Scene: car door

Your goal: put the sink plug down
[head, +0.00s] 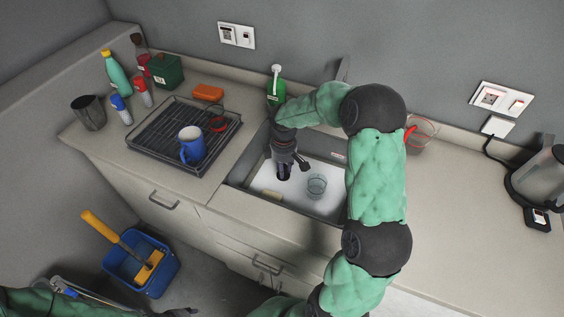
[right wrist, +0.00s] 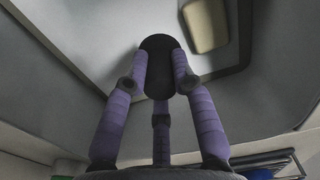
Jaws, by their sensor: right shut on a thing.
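The sink (head: 324,206) has a whitish floor. My right gripper (head: 284,174) points down inside it, at its left part. In the right wrist view my right gripper (right wrist: 159,75) is shut on the black sink plug (right wrist: 157,62), a dark disc between the purple fingers. The plug is hidden by the gripper in the head view. I cannot tell whether the plug touches the sink floor. Part of my left arm shows at the bottom left of the head view; its gripper is not in view.
A clear glass (head: 317,186) stands in the sink right of my gripper. A tan sponge (head: 271,194) lies near the front; it also shows in the right wrist view (right wrist: 205,24). A dish rack (head: 160,150) with a blue mug (head: 191,146) stands left of the sink.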

